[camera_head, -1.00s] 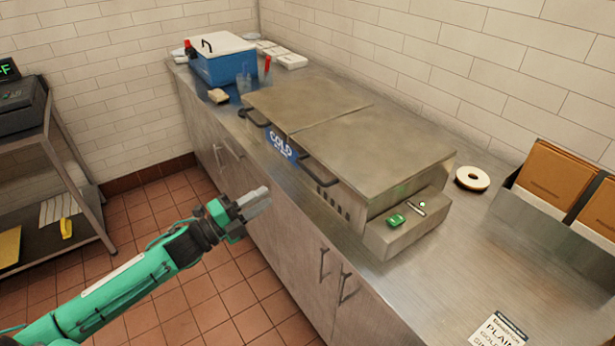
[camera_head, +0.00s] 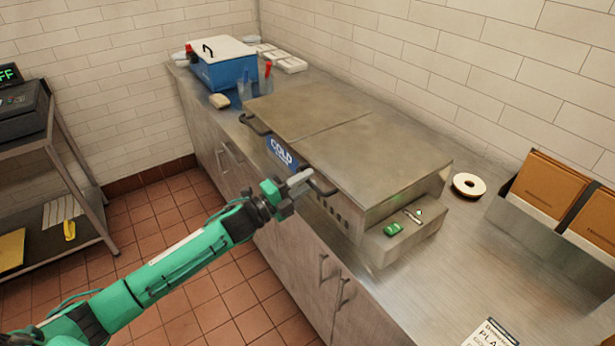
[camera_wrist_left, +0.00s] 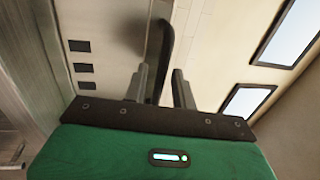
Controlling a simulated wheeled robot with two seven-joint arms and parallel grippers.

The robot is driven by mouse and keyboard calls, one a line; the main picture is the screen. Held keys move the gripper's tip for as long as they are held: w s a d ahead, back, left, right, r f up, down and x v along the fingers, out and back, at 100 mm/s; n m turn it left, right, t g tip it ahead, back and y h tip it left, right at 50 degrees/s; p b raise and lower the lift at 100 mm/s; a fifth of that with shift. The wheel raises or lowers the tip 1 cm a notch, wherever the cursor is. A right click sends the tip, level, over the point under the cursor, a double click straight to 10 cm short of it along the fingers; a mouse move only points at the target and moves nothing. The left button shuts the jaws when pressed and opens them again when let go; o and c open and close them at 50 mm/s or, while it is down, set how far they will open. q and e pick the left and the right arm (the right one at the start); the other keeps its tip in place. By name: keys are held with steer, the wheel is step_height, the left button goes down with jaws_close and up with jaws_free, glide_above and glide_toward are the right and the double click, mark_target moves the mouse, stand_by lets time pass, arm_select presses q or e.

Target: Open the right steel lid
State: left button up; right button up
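The right steel lid (camera_head: 385,150) lies flat and closed on the steel cold unit on the counter. Its dark bar handle (camera_head: 321,187) sticks out at the front edge. My left gripper (camera_head: 300,180) is at the handle's left part, in front of the unit. In the left wrist view the two fingers (camera_wrist_left: 161,86) stand apart, and the dark handle (camera_wrist_left: 166,45) shows between them, closer to the left finger. I cannot tell whether the fingers touch it. The left steel lid (camera_head: 305,105) is also closed. My right gripper is not in view.
A blue cooler (camera_head: 222,68) stands at the back of the counter. A low steel box (camera_head: 400,240) with a green item (camera_head: 393,230) sits at the unit's right end. Cabinet handles (camera_head: 340,290) project below.

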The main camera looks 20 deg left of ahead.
arm_select(q)
steer(key=shift+w+d+r, duration=0.1)
steer(key=shift+w+d, duration=0.25)
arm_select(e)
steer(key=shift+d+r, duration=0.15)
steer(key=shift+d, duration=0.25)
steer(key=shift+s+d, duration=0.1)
arm_select(q)
jaws_close()
